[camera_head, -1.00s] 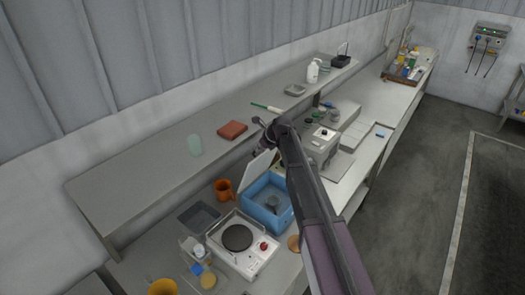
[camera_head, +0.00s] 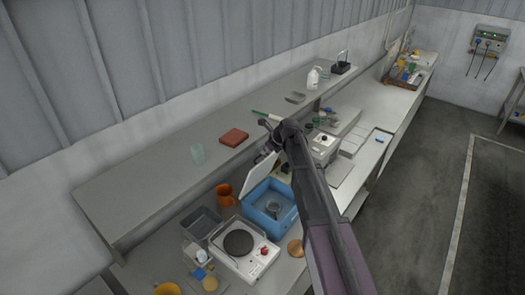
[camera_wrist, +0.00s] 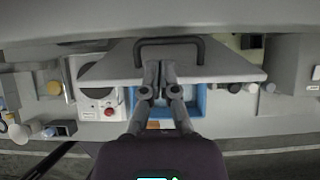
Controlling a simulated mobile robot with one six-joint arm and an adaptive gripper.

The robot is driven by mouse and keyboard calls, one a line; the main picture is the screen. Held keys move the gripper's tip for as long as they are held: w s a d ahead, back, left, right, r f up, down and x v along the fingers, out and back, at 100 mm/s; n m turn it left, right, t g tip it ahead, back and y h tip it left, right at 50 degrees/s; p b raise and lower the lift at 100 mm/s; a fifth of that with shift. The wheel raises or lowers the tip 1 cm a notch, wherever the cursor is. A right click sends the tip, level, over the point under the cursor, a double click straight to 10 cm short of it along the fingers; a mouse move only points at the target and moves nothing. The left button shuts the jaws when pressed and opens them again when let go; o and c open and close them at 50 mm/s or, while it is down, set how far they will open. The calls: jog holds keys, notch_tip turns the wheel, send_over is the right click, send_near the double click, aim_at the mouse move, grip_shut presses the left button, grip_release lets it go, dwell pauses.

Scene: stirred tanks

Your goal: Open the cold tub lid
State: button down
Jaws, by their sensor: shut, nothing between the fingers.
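The blue cold tub (camera_head: 289,219) stands on the lower bench with its top open and a grey round thing inside. Its pale lid (camera_head: 257,174) stands raised and tilted along the tub's back side. In the wrist view the lid (camera_wrist: 215,66) lies behind my fingers, with its dark bar handle (camera_wrist: 190,41) near the tips. Blue tub wall (camera_wrist: 200,101) shows below the lid. My gripper (camera_head: 266,134) is above the lid's upper edge. In the wrist view my gripper (camera_wrist: 160,68) is shut and empty; whether it touches the lid I cannot tell.
A hotplate (camera_head: 238,243), a grey tray (camera_head: 202,220) and an orange mug (camera_head: 225,194) stand left of the tub. A white device (camera_head: 323,147) stands to the right. The upper shelf (camera_head: 150,185) runs close behind the lid, carrying a brown block (camera_head: 234,138).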

jog(key=shift+p+v, duration=2.1)
jog(key=shift+v, duration=0.65)
jog(key=shift+a+r, duration=0.15)
jog(key=shift+w, duration=0.1)
